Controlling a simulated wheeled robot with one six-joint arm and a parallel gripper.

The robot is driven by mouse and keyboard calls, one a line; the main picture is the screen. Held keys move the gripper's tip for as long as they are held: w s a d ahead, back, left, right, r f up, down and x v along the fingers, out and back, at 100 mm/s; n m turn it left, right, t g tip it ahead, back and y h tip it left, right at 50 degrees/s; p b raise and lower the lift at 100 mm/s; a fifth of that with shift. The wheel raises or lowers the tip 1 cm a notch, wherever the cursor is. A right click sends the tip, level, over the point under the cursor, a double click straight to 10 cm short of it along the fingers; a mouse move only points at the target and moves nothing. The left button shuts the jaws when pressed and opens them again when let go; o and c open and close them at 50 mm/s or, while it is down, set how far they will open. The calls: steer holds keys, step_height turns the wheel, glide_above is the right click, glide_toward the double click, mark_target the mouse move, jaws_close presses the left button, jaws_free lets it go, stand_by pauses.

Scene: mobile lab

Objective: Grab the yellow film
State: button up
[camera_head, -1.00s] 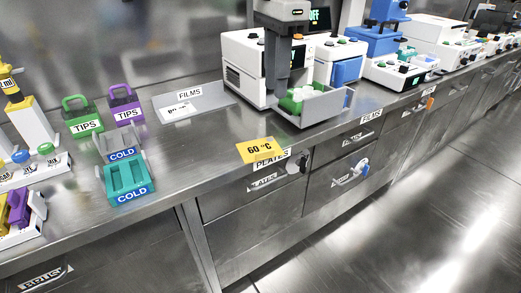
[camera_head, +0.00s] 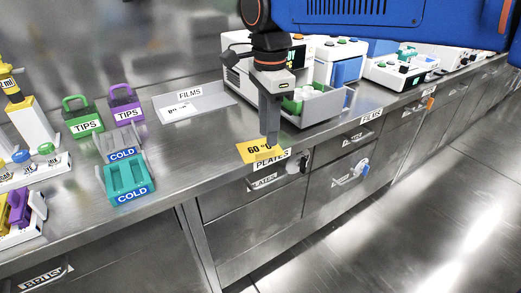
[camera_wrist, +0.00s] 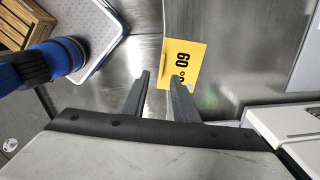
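The yellow film (camera_head: 256,151), printed "60 °C", lies at the front edge of the steel bench, above the drawer labelled PLATES. In the wrist view the yellow film (camera_wrist: 183,62) is just beyond my fingertips, with its text sideways. My gripper (camera_head: 270,140) points down over the film's right part and hides some of its print. In the wrist view my gripper (camera_wrist: 160,78) has its two fingers apart, with nothing held between them. I cannot tell whether a finger touches the film.
A white machine with an open grey tray (camera_head: 315,106) stands close behind my gripper. A FILMS holder (camera_head: 205,101), TIPS boxes (camera_head: 85,123) and a teal COLD block (camera_head: 128,180) stand to the left. Bench between the COLD block and film is clear.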

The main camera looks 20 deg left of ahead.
mark_target(265, 146)
steer(key=shift+s+a+f, duration=0.1)
steer(key=shift+a+f, duration=0.05)
steer(key=shift+f, duration=1.2)
steer(key=shift+a+f, duration=0.15)
steer(key=shift+f, duration=1.15)
steer(key=shift+c, duration=0.4)
jaws_close()
